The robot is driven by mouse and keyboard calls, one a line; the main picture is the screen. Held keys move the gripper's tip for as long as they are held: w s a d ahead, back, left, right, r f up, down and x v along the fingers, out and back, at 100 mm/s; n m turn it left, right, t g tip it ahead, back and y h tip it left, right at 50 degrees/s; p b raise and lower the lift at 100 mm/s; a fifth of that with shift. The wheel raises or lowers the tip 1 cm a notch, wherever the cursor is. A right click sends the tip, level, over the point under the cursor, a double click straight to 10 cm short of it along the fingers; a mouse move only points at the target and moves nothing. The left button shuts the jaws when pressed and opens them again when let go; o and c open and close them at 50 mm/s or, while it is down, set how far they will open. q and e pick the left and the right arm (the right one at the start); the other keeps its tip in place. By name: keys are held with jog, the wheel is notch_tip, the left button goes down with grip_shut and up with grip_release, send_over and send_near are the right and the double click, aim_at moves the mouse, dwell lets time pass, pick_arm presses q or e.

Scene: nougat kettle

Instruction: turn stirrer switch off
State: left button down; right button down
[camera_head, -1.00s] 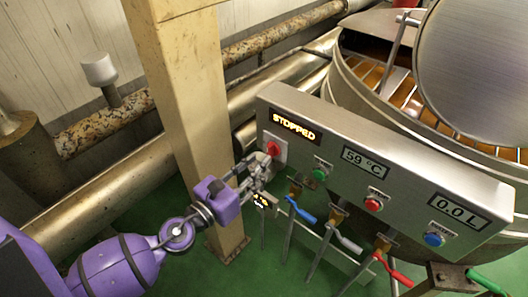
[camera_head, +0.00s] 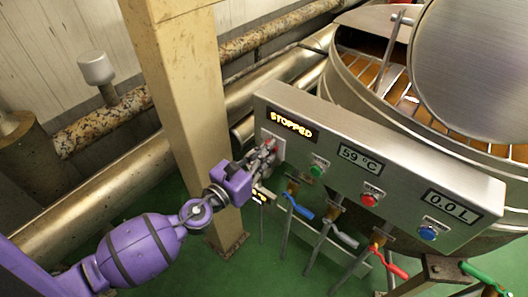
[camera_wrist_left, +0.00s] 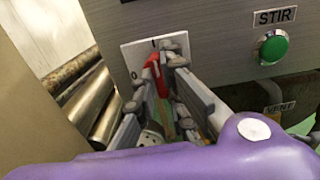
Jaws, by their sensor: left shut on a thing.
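The red stirrer switch (camera_head: 272,145) sits on a pale square plate at the left end of the steel control panel (camera_head: 390,172). In the left wrist view the red switch (camera_wrist_left: 152,66) stands between my finger pads, on a plate (camera_wrist_left: 138,50) with a "0" and an "I" mark. My left gripper (camera_head: 267,153) is shut on the switch; its fingers cover part of it. The fingers also show in the left wrist view (camera_wrist_left: 155,75). The display (camera_head: 292,126) above reads STOPPED. My right gripper is not in view.
Green (camera_head: 316,170), red (camera_head: 368,200) and blue (camera_head: 428,233) buttons line the panel. Blue (camera_head: 300,210), white (camera_head: 345,238) and red (camera_head: 390,266) valve handles hang below. A beige post (camera_head: 185,110) stands close left of my gripper. The kettle (camera_head: 350,90) is behind.

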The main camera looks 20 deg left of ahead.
pick_arm(q)
jog(key=shift+n, duration=0.3)
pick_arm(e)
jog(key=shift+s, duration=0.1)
pick_arm(q)
jog(key=shift+r+n+p, duration=0.1)
jog(key=shift+n+p, duration=1.4)
jog(key=shift+n, duration=7.1)
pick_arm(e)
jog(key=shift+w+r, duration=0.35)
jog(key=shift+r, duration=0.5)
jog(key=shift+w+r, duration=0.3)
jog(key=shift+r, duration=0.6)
pick_arm(q)
jog(key=c, duration=1.8)
grip_release()
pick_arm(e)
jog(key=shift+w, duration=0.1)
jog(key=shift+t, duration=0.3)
